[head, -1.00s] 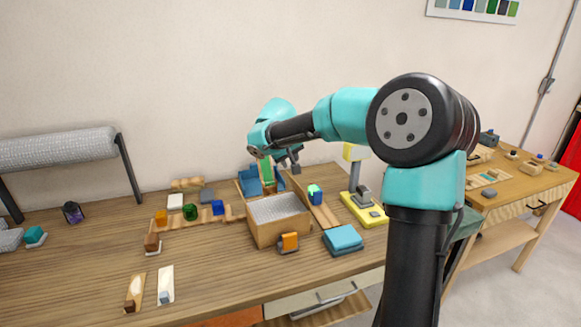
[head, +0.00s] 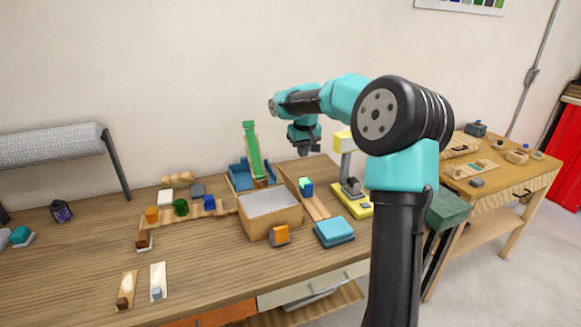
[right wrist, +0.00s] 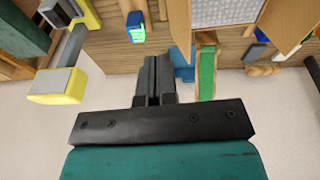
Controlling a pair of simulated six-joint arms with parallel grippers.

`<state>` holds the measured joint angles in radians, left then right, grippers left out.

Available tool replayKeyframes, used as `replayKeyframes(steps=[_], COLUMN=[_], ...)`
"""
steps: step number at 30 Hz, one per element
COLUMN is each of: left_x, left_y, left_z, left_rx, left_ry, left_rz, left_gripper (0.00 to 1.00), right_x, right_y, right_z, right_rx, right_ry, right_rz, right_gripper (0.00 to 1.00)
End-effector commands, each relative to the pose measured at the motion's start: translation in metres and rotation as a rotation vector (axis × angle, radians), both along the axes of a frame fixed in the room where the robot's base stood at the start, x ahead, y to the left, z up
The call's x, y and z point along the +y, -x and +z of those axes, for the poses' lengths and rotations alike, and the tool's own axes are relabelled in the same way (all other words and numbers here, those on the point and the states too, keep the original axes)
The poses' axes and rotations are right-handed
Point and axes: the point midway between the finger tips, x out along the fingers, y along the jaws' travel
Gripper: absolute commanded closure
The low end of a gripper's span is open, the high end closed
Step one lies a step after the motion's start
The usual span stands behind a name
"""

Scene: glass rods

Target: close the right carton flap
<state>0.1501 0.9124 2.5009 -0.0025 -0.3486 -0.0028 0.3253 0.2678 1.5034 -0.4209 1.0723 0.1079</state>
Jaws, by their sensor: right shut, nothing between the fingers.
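The open carton (head: 268,227), packed with grey bubble-like sheet, stands mid-table in the head view. Its right flap (head: 290,183) appears as a thin raised panel along the right side, not folded over the opening. In the right wrist view the flap (right wrist: 179,28) is a brown panel beside the grey packing. My right gripper (head: 304,151) is above and behind the carton's right side, apart from the flap. Its black fingers (right wrist: 153,66) are together and empty. My left gripper does not show.
A green strip (head: 252,150) leans up from a blue holder (head: 240,177) behind the carton. A wooden strip carrying a blue-green block (head: 306,187), a yellow-based device (head: 352,203) and a blue box (head: 334,231) stand right. The front left table is mostly clear.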

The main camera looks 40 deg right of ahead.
Motion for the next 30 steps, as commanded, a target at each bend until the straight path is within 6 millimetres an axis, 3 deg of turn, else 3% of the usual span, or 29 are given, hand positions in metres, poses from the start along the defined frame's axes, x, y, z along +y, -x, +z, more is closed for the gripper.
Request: replayKeyframes(steps=[6, 12, 30], left_x=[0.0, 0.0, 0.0], left_y=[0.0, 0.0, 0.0], left_z=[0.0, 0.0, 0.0], left_rx=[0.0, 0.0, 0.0], left_ry=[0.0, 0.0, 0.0], left_rz=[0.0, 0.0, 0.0], left_gripper=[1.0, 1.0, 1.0], right_x=[-0.038, -0.06, -0.062], right_y=[0.005, 0.002, -0.002], right_z=[0.001, 0.011, 0.011], right_rx=[-0.102, -0.24, -0.287], right_ry=[-0.214, -0.334, -0.362], right_rz=[0.035, 0.105, 0.133], right_gripper=[1.0, 1.0, 1.0])
